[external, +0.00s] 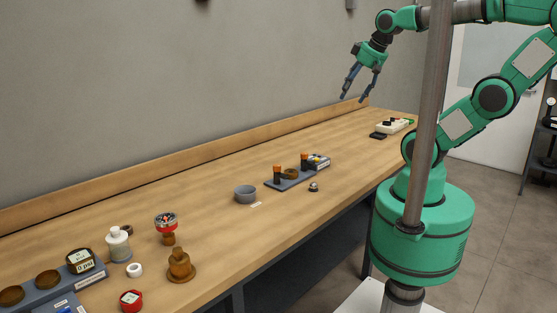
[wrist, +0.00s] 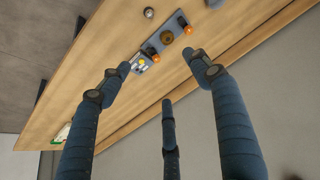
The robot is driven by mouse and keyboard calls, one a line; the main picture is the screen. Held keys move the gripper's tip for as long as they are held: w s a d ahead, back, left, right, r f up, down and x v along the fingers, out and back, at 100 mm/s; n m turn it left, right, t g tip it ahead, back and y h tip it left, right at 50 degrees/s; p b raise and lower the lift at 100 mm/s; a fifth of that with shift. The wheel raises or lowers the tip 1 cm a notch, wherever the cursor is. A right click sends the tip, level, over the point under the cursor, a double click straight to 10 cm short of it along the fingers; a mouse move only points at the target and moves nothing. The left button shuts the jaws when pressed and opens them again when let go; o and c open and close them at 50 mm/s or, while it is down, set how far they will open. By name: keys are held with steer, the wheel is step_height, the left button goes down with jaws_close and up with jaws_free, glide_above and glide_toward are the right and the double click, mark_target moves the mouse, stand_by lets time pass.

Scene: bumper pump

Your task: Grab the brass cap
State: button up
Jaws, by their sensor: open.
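A round brass-brown piece (external: 290,174) sits between two dark posts with orange tops on a grey plate (external: 283,184), and the same piece (wrist: 166,38) shows in the wrist view. I cannot tell for sure whether it is the brass cap; other brass-coloured parts stand at the near left, such as a stepped brass fitting (external: 181,268) and round brown discs (external: 47,280). My gripper (external: 352,98) is open and empty, high above the far part of the bench. In the wrist view, its blue fingers (wrist: 162,75) are spread, apart from every object.
A grey bowl (external: 245,194) and a small dark-and-silver knob (external: 314,187) are near the plate. A white bottle (external: 118,245), a red-rimmed gauge (external: 166,222) and a red-cased dial (external: 131,300) stand at near left. A wooden ledge (external: 110,201) and wall bound the back.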

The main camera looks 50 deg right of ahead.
steer(key=shift+o, duration=0.9)
